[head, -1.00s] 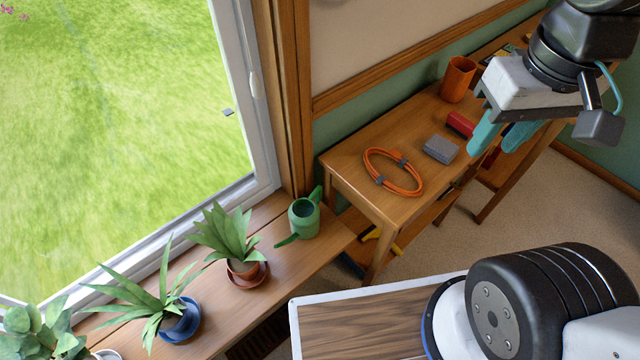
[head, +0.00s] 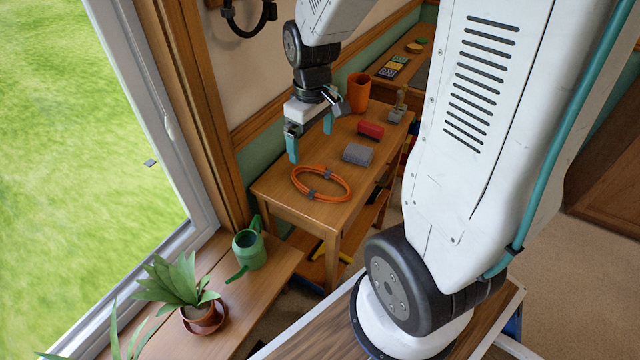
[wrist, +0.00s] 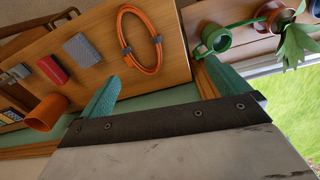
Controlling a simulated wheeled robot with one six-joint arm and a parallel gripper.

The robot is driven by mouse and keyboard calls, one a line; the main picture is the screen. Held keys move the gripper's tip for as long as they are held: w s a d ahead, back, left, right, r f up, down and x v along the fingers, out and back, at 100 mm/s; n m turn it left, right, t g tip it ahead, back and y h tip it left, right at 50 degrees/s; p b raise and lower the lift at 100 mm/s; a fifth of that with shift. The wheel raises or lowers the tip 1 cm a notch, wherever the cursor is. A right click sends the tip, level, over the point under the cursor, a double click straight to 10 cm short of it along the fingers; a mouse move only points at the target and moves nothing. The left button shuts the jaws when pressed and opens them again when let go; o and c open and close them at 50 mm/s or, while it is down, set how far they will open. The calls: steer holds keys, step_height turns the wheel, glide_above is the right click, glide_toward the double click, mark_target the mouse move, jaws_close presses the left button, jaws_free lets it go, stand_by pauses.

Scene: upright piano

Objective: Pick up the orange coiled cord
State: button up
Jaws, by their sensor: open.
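The orange coiled cord (head: 345,190) lies flat as an oval loop with grey ties near the front of the small wooden table (head: 266,190). It also shows in the wrist view (wrist: 158,52), beyond the fingertips and between the two of them. My gripper (head: 310,142) has teal fingers set apart, with nothing between them. It hangs above the table's wall side, behind the cord and clear of it. In the wrist view my gripper (wrist: 158,90) is open, with one finger at each side.
A grey box (head: 357,154), a red block (head: 370,130) and an orange cup (head: 359,92) stand behind the cord. A green watering can (head: 249,250) and a potted plant (head: 203,315) are on the sill at front left. The wall is close on the left.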

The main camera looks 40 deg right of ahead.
steer(key=n, duration=0.1)
glide_above(321, 186)
step_height(321, 186, down, 11)
step_height(321, 186, down, 8)
steer(key=shift+r, duration=0.1)
steer(key=c, duration=0.8)
